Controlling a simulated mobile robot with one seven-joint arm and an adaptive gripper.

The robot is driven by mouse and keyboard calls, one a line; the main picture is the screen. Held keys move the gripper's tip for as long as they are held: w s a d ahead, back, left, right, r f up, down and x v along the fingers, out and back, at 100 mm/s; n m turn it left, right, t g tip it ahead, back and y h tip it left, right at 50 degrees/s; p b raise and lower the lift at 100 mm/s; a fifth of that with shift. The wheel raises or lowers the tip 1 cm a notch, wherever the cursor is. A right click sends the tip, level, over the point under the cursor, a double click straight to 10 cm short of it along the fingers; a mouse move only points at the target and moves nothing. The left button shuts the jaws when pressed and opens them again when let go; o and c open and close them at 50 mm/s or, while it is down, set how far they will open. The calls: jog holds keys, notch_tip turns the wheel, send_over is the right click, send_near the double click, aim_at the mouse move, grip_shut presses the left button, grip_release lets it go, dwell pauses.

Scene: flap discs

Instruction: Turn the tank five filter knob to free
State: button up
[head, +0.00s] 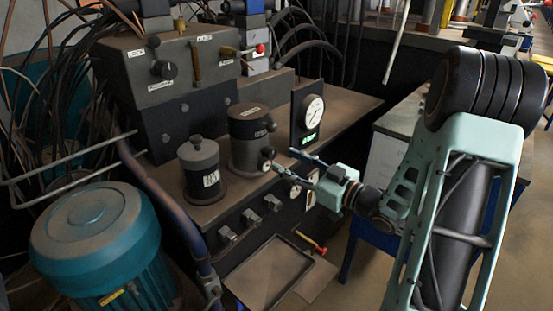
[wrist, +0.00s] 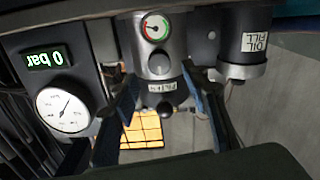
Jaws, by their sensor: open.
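In the wrist view, which looks upside down, a dark cylindrical housing carries a label (wrist: 160,87) that seems to read FILTER. A round silver face (wrist: 158,63) sits beside the label, and a small black knob (wrist: 165,108) shows on its other side. I cannot tell which is the filter knob, and its setting is unreadable. In the head view the housing (head: 250,140) stands on the bench. My gripper (wrist: 160,77) is open, one finger on each side of the housing's front, holding nothing visible. In the head view my gripper (head: 285,164) points at it from the right.
A small gauge (wrist: 156,27) sits on the housing. A panel with a dial (head: 314,112) and a display reading 0 bar (wrist: 46,57) stands close to one finger. A second canister (head: 200,168) is to the left. A tray (head: 268,275) lies below.

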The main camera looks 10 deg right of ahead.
aim_at(273, 154)
jog(key=shift+b+x, duration=0.3)
jog(key=shift+x, duration=2.1)
grip_shut()
